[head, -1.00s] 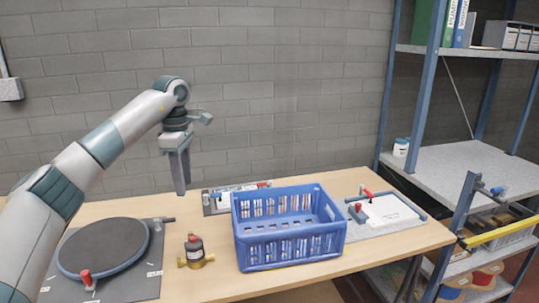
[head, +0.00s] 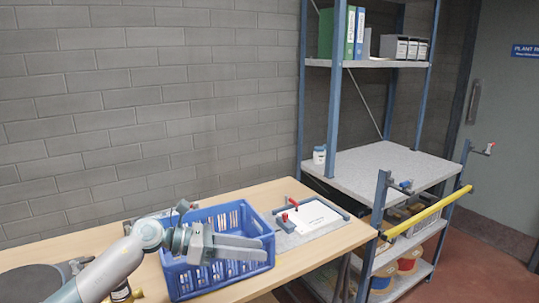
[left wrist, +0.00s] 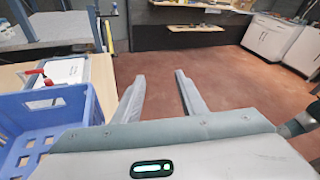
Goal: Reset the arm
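My left gripper (head: 262,247) reaches in from the left in the head view, in front of the blue crate (head: 190,281), with its fingers pointing right. In the left wrist view the two fingers of the left gripper (left wrist: 157,88) are spread apart with nothing between them, over the red-brown floor. The blue crate also shows in the left wrist view (left wrist: 38,112), beside the gripper on the left. My left forearm hides part of the table. My right gripper is not in view.
The wooden table (head: 315,258) carries a board with a white sheet (head: 308,216) right of the crate and a round dark plate (head: 30,285) at left. A brass-and-dark fitting (head: 122,292) is partly hidden. A blue-framed shelf rack (head: 375,172) with a yellow bar (head: 425,212) stands right.

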